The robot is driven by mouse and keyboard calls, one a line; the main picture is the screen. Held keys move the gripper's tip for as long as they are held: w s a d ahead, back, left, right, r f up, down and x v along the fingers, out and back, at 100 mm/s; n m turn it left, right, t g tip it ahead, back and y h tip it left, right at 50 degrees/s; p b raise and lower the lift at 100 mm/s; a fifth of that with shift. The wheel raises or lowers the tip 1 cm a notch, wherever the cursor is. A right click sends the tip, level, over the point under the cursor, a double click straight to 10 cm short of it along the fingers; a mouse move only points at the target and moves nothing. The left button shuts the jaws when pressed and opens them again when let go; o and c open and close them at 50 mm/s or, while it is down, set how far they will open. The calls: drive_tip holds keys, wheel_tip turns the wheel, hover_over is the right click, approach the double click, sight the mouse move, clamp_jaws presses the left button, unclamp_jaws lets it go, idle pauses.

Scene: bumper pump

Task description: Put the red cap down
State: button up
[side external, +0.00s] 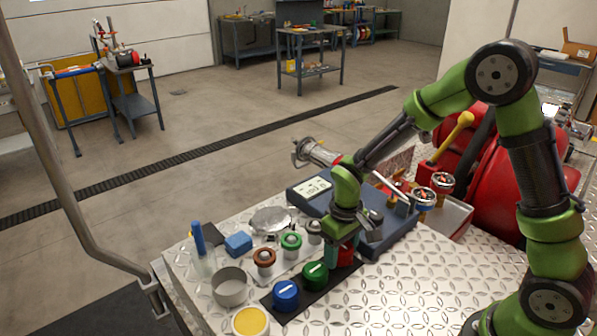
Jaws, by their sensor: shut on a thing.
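The red cap (346,256) is partly hidden by my gripper (342,252), which points down and is shut on it. The cap is over or on the far right end of a black mat (268,305); I cannot tell whether its underside touches the mat. A green cap (315,275) and a blue cap (286,295), each with a white line on top, stand on the same mat in a row to the left of the red cap.
Behind the mat stand several small knobbed pieces, including a brown one (264,259) and a green one (291,243). A metal cup (230,286), yellow-filled tin (250,322) and blue block (238,243) are left. A grey-blue device (312,189) stands behind. Plate at right is clear.

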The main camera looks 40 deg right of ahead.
drive_tip(key=shift+f, duration=0.25)
drive_tip(key=shift+f, duration=0.4)
drive_tip(key=o, duration=0.9)
drive_tip(key=shift+d, duration=0.1)
wheel_tip(320, 180, up, 13)
drive_tip(key=s+r+m+t, duration=0.1)
drive_tip(key=s+r+t, duration=0.1)
drive_tip(key=s+r, duration=0.1)
drive_tip(key=s+r+m+t+y, duration=0.1)
drive_tip(key=s+r+t, duration=0.1)
drive_tip(key=s+r, duration=0.2)
drive_tip(key=s+r+m+t+y, duration=0.1)
drive_tip(key=s+r+m+t, duration=0.1)
drive_tip(key=s, duration=0.4)
drive_tip(key=shift+d+r+t, duration=0.25)
drive_tip(key=shift+r+t, duration=0.35)
drive_tip(key=shift+r, duration=0.55)
